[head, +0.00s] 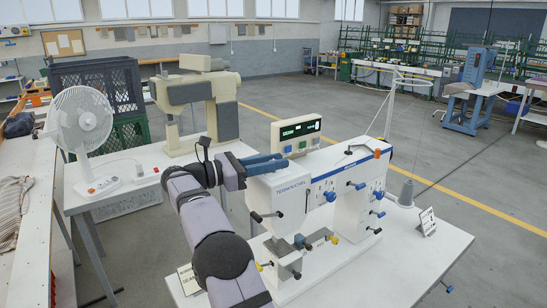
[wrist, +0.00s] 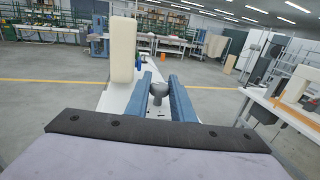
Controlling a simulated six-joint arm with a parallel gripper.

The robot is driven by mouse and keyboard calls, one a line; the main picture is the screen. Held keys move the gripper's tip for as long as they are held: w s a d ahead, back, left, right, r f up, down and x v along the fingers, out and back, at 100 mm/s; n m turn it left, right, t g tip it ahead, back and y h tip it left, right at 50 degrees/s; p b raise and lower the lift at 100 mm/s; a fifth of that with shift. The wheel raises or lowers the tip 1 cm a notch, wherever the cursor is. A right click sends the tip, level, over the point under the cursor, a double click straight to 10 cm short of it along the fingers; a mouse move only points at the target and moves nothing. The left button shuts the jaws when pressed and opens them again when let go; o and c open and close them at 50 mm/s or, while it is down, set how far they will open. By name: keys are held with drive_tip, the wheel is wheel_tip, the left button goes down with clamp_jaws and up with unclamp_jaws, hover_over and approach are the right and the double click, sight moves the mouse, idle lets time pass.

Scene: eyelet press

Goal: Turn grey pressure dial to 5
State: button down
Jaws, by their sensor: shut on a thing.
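The white eyelet press (head: 350,205) stands on the white table. My gripper (head: 268,163) reaches in from the left over the top of the press head, its blue fingers level. In the wrist view my gripper (wrist: 160,96) has a blue finger on each side of the grey pressure dial (wrist: 158,88). The fingers are shut on the dial, which sits upright on top of the machine. In the head view the dial is hidden behind the fingers. No scale or number on the dial can be read in either view.
A cream control box (head: 296,134) with green digits stands just behind the fingers; it rises close to the left finger in the wrist view (wrist: 123,50). A thread stand (head: 396,100) rises at the right. A fan (head: 80,125) stands on the left table. Air above the press is clear.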

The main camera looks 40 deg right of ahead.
drive_tip(key=shift+m+g+y+p, duration=0.3)
drive_tip(key=shift+m+g+p, duration=0.5)
drive_tip(key=shift+g+p, duration=0.6)
drive_tip(key=shift+r, duration=0.1)
drive_tip(key=c, duration=1.6)
unclamp_jaws()
drive_tip(key=shift+r, duration=0.1)
drive_tip(key=shift+r+p, duration=0.4)
drive_tip(key=shift+r, duration=0.5)
wheel_tip(320, 180, up, 8)
drive_tip(key=p, duration=0.6)
drive_tip(key=shift+p, duration=0.4)
drive_tip(key=shift+o, duration=0.3)
